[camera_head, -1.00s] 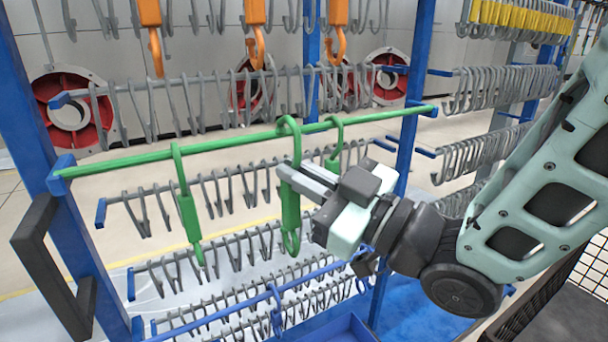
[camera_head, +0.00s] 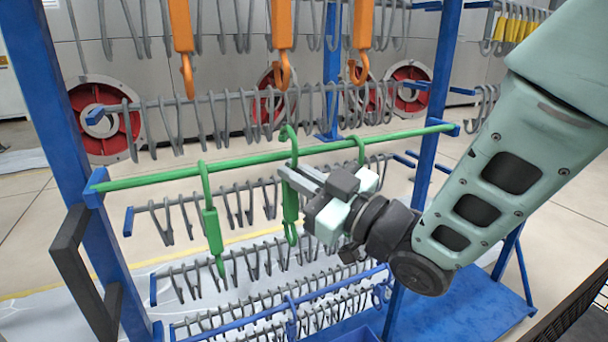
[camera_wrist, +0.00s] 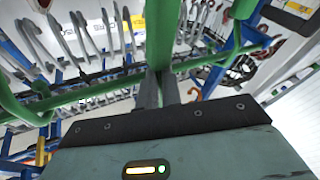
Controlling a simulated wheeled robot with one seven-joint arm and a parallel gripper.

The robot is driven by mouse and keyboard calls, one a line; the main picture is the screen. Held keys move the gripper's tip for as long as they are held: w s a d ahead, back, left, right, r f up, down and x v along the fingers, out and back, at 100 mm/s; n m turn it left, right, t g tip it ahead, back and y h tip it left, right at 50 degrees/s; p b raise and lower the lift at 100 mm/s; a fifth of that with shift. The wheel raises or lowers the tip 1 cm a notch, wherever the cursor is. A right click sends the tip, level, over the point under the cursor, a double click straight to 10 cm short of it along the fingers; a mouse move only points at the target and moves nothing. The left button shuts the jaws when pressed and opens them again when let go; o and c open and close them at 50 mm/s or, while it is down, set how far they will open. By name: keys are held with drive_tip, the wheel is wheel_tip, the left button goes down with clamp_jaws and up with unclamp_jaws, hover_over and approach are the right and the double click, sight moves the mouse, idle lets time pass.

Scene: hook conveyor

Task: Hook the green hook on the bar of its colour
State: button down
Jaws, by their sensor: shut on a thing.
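The green bar (camera_head: 245,161) runs across the rack between two blue posts. My gripper (camera_head: 290,180) is shut on a green hook (camera_head: 290,207), holding it upright near the bar's middle. The hook's curved top shows just above the bar; I cannot tell whether the bar lies inside the curve or behind it. In the wrist view the held hook (camera_wrist: 160,35) rises from my gripper's fingers (camera_wrist: 160,92), partly covering the bar (camera_wrist: 95,92). Two other green hooks hang on the bar, one to the left (camera_head: 212,225) and one to the right (camera_head: 360,150).
Orange hooks (camera_head: 282,35) hang above the green bar, with a row of grey hooks (camera_head: 230,120) behind. The blue right post (camera_head: 437,90) stands beyond my gripper. A dark crate (camera_head: 585,310) is at lower right.

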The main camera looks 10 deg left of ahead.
drive_tip(key=f+b, duration=0.1)
drive_tip(key=w+f+b, duration=0.1)
drive_tip(key=b, duration=0.1)
drive_tip(key=shift+a+f, duration=0.1)
drive_tip(key=shift+f, duration=0.25)
drive_tip(key=shift+w+a+f, duration=0.4)
drive_tip(key=shift+w+f, duration=0.1)
drive_tip(key=shift+s+r+b, duration=0.15)
drive_tip(key=shift+s+b, duration=0.05)
drive_tip(key=shift+b, duration=0.1)
drive_tip(key=shift+r, duration=0.1)
drive_tip(key=c, duration=1.5)
unclamp_jaws()
drive_tip(key=shift+s, duration=0.1)
drive_tip(key=shift+d, duration=0.1)
